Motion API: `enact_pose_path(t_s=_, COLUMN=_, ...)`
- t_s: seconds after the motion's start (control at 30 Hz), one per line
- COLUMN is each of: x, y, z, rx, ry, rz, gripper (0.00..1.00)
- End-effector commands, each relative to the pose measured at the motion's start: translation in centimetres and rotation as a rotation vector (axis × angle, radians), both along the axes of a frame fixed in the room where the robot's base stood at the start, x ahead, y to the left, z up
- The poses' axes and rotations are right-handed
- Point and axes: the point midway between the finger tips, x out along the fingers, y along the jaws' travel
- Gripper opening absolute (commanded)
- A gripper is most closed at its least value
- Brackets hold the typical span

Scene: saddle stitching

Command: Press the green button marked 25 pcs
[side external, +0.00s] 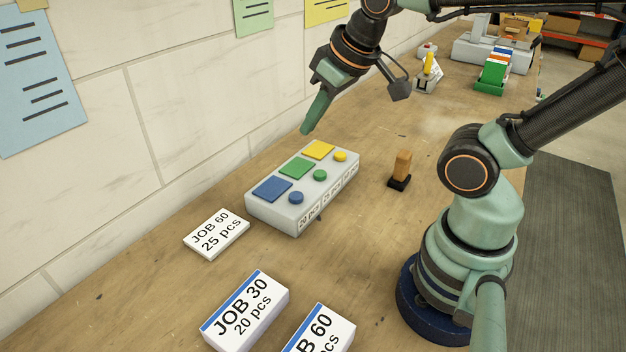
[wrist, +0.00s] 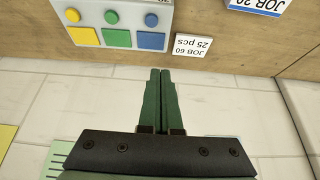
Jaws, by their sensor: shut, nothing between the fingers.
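A grey button box (side external: 273,211) sits on the bench near the wall. On its top are a blue button (side external: 296,197), a green button (side external: 320,175) and a yellow button (side external: 340,156), each beside a square patch of its own colour. The green button also shows in the wrist view (wrist: 111,17), between yellow and blue. Labels run along the box's front; the one below blue reads 20 pcs, the others are too small to read surely. My gripper (side external: 305,132) is shut and empty, above the box's wall side, apart from it. Its fingers (wrist: 160,71) point down in the side view.
A JOB 60 25 pcs card (side external: 216,234) lies left of the box. A JOB 30 20 pcs block (side external: 244,310) and another block (side external: 318,335) lie in front. A wooden-handled stamp (side external: 401,171) stands right of the box. The wall (side external: 182,110) runs close behind.

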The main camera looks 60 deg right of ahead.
Motion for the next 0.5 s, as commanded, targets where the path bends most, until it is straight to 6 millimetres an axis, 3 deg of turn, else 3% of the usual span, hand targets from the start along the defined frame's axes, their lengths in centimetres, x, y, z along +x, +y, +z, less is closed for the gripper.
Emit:
enact_pose_path(t_s=0.27, x=0.1, y=-0.1, z=0.0, rx=0.003, ry=0.007, rz=-0.008, gripper=0.0)
enact_pose_path(t_s=0.5, x=0.9, y=-1.1, z=0.2, rx=0.039, ry=0.125, rz=-0.119, gripper=0.0)
